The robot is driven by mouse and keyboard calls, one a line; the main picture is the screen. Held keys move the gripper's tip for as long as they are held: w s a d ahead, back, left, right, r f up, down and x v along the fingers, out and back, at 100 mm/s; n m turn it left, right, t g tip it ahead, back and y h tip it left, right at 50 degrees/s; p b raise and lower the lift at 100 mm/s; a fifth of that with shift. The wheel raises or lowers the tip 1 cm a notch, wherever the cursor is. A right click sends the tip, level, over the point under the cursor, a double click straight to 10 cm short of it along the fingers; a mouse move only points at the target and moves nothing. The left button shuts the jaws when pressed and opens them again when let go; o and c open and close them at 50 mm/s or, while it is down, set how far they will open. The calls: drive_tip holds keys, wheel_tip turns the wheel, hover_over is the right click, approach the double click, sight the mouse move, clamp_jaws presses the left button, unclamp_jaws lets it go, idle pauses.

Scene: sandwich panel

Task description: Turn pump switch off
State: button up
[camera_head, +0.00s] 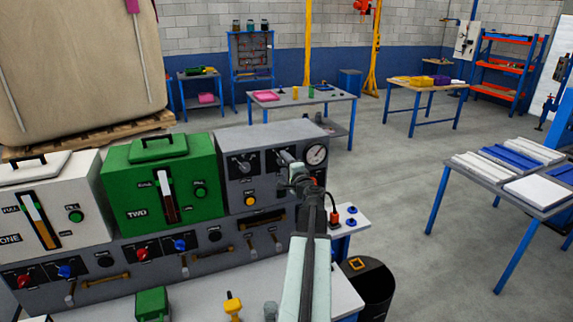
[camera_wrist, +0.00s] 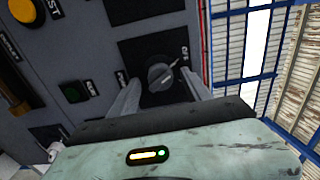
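A grey control panel (camera_head: 262,172) stands at the middle of the head view. A round grey rotary switch on a black plate is at its upper right, partly hidden by my gripper (camera_head: 290,165). In the wrist view this switch (camera_wrist: 160,77) faces me, with a light pointer mark toward the upper right. Small labels beside it are too cropped to read surely, so I cannot tell its setting. My gripper's fingers (camera_wrist: 162,97) are open, one on each side of the switch, with gaps showing. A second rotary switch (camera_head: 242,164) sits to the left on the same panel.
Green box TWO (camera_head: 160,186) and white box ONE (camera_head: 48,205) stand left.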

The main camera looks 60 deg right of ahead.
drive_tip(key=v, duration=0.7)
drive_tip(key=shift+s+a, duration=0.25)
drive_tip(key=shift+a, duration=0.05)
